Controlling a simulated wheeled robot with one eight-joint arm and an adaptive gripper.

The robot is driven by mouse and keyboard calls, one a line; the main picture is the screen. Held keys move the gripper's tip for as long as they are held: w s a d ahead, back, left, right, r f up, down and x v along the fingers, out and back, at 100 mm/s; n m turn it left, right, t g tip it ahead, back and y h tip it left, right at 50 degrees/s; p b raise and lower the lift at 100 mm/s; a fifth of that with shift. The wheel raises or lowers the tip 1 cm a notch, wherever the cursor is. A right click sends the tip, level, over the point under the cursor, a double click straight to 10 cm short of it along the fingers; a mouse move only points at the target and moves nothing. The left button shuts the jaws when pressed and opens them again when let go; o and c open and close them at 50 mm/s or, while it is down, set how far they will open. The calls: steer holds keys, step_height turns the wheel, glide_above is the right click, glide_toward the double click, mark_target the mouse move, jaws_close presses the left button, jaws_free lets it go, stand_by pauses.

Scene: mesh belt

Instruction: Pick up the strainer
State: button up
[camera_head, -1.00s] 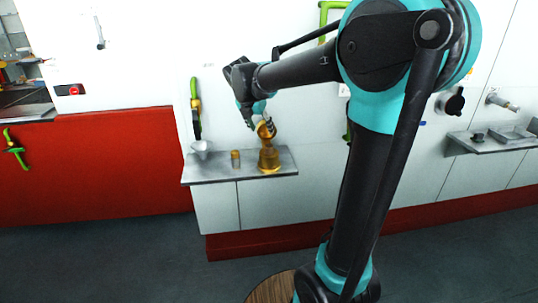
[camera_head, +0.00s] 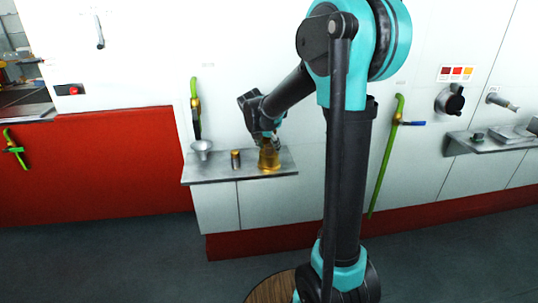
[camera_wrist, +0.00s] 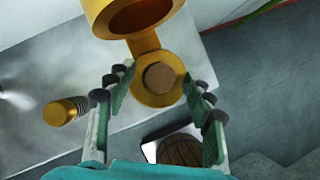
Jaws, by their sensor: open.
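The strainer appears to be the gold, brass-like fitting (camera_head: 268,160) standing on the right part of the grey shelf (camera_head: 215,178). In the wrist view, its wide hollow ring (camera_wrist: 110,15) is at the top, and a short neck joins it to a round end (camera_wrist: 143,88) with a brown centre. My gripper (camera_head: 272,140) is just above and at the fitting's top. In the wrist view, my gripper (camera_wrist: 158,85) is open, with its fingers on either side of the round end. I cannot tell whether they touch it. My gripper partly hides the fitting in the head view.
A small gold cylinder (camera_head: 236,160), also in the wrist view (camera_wrist: 62,111), stands left of the fitting. A silver funnel-like cup (camera_head: 201,149) is farther left. Another shelf (camera_head: 490,145) is at right.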

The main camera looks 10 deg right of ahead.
mark_target(268, 146)
jaws_close()
stand_by(0.3)
steer(key=shift+r, duration=0.1)
step_height(268, 146, up, 20)
stand_by(0.7)
